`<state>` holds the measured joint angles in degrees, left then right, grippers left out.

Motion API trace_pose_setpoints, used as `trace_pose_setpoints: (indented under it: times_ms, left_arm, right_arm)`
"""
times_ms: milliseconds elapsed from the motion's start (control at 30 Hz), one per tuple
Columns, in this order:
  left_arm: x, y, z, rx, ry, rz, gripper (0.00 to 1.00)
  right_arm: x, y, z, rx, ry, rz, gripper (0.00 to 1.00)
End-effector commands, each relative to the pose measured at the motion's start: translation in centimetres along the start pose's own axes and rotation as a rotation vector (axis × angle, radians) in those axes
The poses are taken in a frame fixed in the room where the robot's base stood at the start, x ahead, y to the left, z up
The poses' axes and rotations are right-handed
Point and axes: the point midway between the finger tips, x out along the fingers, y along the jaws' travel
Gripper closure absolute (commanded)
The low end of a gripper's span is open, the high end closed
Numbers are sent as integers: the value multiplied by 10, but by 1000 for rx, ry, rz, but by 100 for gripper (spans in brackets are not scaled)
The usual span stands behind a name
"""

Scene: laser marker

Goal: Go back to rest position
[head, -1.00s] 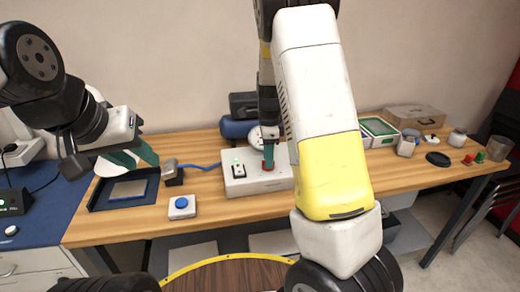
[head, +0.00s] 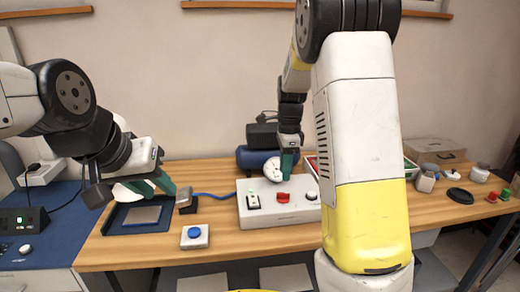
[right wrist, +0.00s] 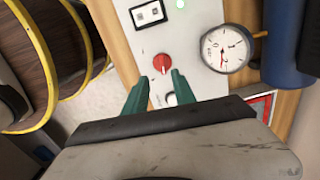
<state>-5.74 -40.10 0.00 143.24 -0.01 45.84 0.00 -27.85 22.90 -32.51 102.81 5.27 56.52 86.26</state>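My right gripper (head: 287,163) is above the white control box (head: 257,212) on the table, near its red knob (head: 283,198). In the right wrist view its two green fingers (right wrist: 159,95) stand apart with nothing between them, and the red knob (right wrist: 161,63) lies just beyond the tips. My left gripper (head: 160,186) is at the left, over the dark tray (head: 123,220) that holds a grey plate (head: 142,215). Its green fingers show side-on and partly overlap the tray, and they look apart and empty.
A gauge (right wrist: 224,47) and a blue cylinder (head: 256,159) stand behind the box. A blue button (head: 195,235) sits in front of it. Jars (head: 427,181) and a cardboard case (head: 434,150) are at the right. Bare wood (head: 215,175) shows behind the tray.

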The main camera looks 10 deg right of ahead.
Motion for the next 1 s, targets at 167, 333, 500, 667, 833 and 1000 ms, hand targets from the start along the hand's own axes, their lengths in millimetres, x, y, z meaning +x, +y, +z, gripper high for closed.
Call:
trace_pose_setpoints:
  times_ms: [167, 333, 500, 667, 833, 1000]
  left_arm:
    - [0, 0, 0, 0, 0, 0, 67]
    - [0, 0, 0, 0, 0, 0, 67]
    - [0, 0, 0, 0, 0, 0, 67]
    - [0, 0, 0, 0, 0, 0, 67]
    - [0, 0, 0, 0, 0, 0, 67]
    - [0, 0, 0, 0, 0, 0, 67]
  right_arm:
    - [-40, 38, 0, -258, -98, -88, 68]
    - [-80, 89, 4, -613, -134, -232, 68]
    - [-111, 144, 8, -974, -71, -388, 68]
    - [-125, 193, 12, -1290, 70, -499, 68]
    - [-126, 226, 13, -1518, 220, -546, 68]
    - [-125, 238, 14, -1609, 287, -552, 68]
